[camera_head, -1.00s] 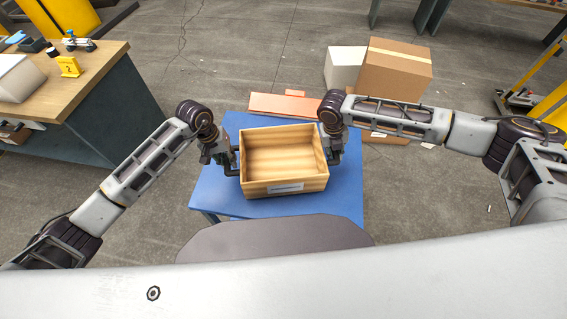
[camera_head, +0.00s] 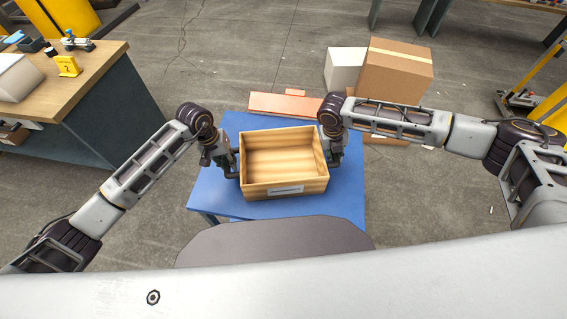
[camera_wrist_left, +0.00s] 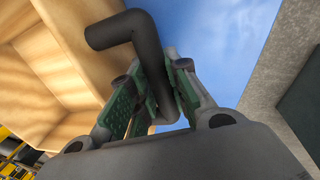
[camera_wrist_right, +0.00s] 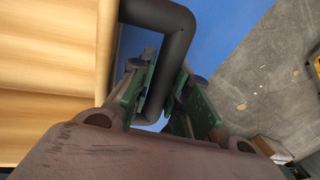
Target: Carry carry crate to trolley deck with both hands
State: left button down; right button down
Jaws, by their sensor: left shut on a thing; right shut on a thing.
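The carry crate (camera_head: 285,190) is an open, empty wooden box with a pale label on its front, over a blue flat top (camera_head: 345,203). I cannot tell from the head view whether its base touches that top. My left gripper (camera_head: 230,168) is shut on the dark bar handle (camera_wrist_left: 150,60) on the crate's left side. My right gripper (camera_head: 334,155) is shut on the dark bar handle (camera_wrist_right: 175,50) on its right side. The crate looks about level. I cannot tell for sure which thing is the trolley deck.
An orange flat panel (camera_head: 280,105) lies behind the blue top. Cardboard boxes (camera_head: 395,72) and a white box (camera_head: 344,66) stand at the back right. A wooden-topped workbench (camera_head: 95,62) stands at the left. Yellow equipment (camera_head: 540,80) is at the far right. Bare concrete floor lies between.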

pick_arm(q)
jog(key=c, duration=1.8)
grip_release()
jog(key=shift+f, duration=0.1)
pick_arm(e)
jog(key=c, duration=1.8)
grip_release()
jog(key=shift+f, duration=0.1)
pick_arm(q)
jog(key=o, duration=0.5)
jog(key=shift+c, duration=0.2)
pick_arm(e)
jog(key=o, duration=0.5)
jog(key=shift+c, duration=0.2)
pick_arm(q)
jog(key=shift+r+p, duration=0.3)
pick_arm(e)
jog(key=shift+r, duration=0.3)
pick_arm(q)
jog(key=shift+r+p, duration=4.1)
jog(key=shift+r, duration=0.1)
pick_arm(e)
jog(key=shift+r, duration=4.2)
pick_arm(q)
jog(key=shift+r, duration=0.25)
pick_arm(e)
jog(key=shift+r, duration=0.25)
jog(key=shift+a, duration=0.1)
